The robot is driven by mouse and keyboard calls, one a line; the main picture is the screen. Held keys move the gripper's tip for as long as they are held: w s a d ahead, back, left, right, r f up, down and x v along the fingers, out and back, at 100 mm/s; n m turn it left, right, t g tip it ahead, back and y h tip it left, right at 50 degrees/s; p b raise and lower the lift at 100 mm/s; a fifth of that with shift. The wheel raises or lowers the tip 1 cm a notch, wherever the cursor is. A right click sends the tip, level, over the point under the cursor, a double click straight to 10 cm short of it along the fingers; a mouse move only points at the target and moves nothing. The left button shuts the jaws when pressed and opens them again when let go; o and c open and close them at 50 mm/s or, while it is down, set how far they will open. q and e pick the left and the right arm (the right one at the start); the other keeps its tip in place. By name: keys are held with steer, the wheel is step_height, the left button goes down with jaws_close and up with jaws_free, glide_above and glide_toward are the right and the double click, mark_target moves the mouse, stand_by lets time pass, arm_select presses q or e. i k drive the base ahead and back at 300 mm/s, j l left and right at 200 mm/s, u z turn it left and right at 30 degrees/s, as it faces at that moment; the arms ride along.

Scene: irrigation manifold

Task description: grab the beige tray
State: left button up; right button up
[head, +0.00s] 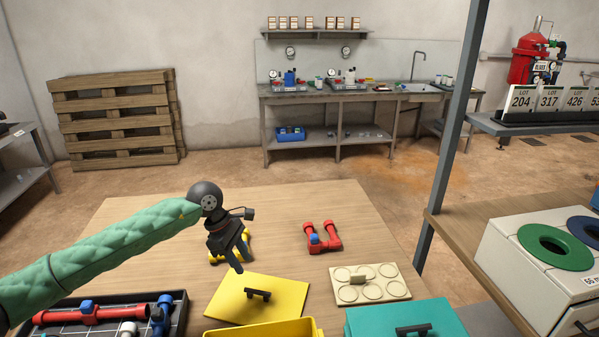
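The beige tray (365,284) lies flat on the wooden table, right of the middle. It has several round recesses and a small raised handle. My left gripper (240,262) hangs over the table to the left of the tray, clear of it, with fingers pointing down. It is above and in front of a yellow pipe piece (215,259), which it partly hides. Whether its fingers are apart or closed is not clear. My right gripper is not in view.
A teal lid (405,320) is just in front of the tray. A red pipe piece (322,238) lies behind it. A grey post (452,130) rises to the right.

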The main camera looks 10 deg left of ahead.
mark_target(364, 283)
steer(key=k, duration=1)
